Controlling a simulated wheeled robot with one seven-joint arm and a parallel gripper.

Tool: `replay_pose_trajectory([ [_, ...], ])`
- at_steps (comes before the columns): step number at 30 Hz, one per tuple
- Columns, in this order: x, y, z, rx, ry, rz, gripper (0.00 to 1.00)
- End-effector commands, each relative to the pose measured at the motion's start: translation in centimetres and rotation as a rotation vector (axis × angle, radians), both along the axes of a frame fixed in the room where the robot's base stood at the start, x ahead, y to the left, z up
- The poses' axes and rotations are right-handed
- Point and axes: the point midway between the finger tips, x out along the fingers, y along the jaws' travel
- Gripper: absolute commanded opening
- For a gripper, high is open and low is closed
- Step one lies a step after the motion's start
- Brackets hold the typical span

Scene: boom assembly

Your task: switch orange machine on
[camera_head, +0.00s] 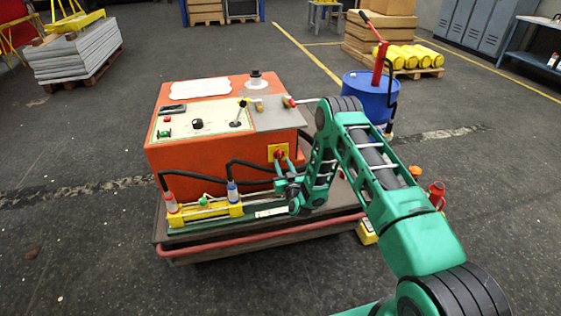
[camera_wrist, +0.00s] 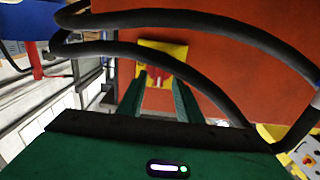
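The orange machine (camera_head: 180,149) stands on a low cart. On its front face is a yellow plate with a red rotary switch (camera_head: 279,153). In the wrist view the red switch (camera_wrist: 168,66) on its yellow plate lies just beyond my fingertips. My gripper (camera_head: 281,172) is right in front of the switch, slightly below it in the head view. In the wrist view my gripper's two green fingers (camera_wrist: 159,85) are apart with a gap between them, pointing at the switch. Whether they touch the red handle cannot be told.
Black hoses (camera_wrist: 200,55) arch across the wrist view close to my gripper. A yellow cylinder unit (camera_head: 205,211) sits on the cart's front. A blue barrel (camera_head: 366,95) stands behind the machine at right. The floor at left is clear.

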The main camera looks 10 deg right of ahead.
Motion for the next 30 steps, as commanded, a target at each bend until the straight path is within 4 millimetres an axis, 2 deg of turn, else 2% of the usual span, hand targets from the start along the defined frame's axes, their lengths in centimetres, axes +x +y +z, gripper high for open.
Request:
replay_pose_trajectory([
  [3,1.7,-0.1,0.0,0.001,-0.002,-0.003,0.32],
  [7,3.0,-0.1,0.0,0.000,-0.001,-0.002,0.32],
  [19,3.7,-0.1,0.0,0.000,0.000,-0.001,0.32],
  [20,3.7,-0.1,0.0,0.000,0.000,-0.001,0.27],
  [23,3.7,-0.1,0.0,0.000,0.000,-0.001,0.03],
  [24,3.6,-0.1,0.0,0.000,0.000,-0.001,0.00],
  [30,3.6,-0.1,0.0,0.003,0.000,-0.001,0.00],
])
